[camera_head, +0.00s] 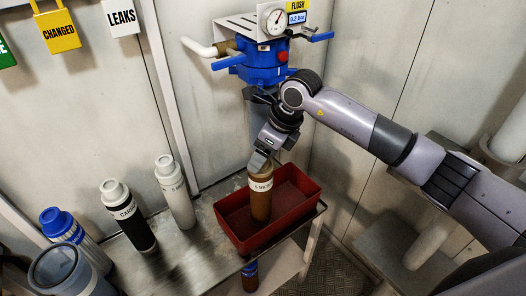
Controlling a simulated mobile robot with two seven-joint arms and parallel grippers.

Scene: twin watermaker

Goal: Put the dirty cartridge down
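The dirty cartridge (261,205) is a brown cylinder with a white label band near its top. It stands about upright inside the red tray (304,203); whether its bottom touches the tray floor is hard to tell. My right gripper (261,166) reaches down from above and is shut on the cartridge's top end. The top of the cartridge is partly hidden by the fingers. My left gripper is not in view.
A white cartridge (175,192), a black-bodied one (130,222) and a blue-capped one (70,235) stand on the steel bench (190,260). The blue filter head (262,66) with gauge hangs behind the tray.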

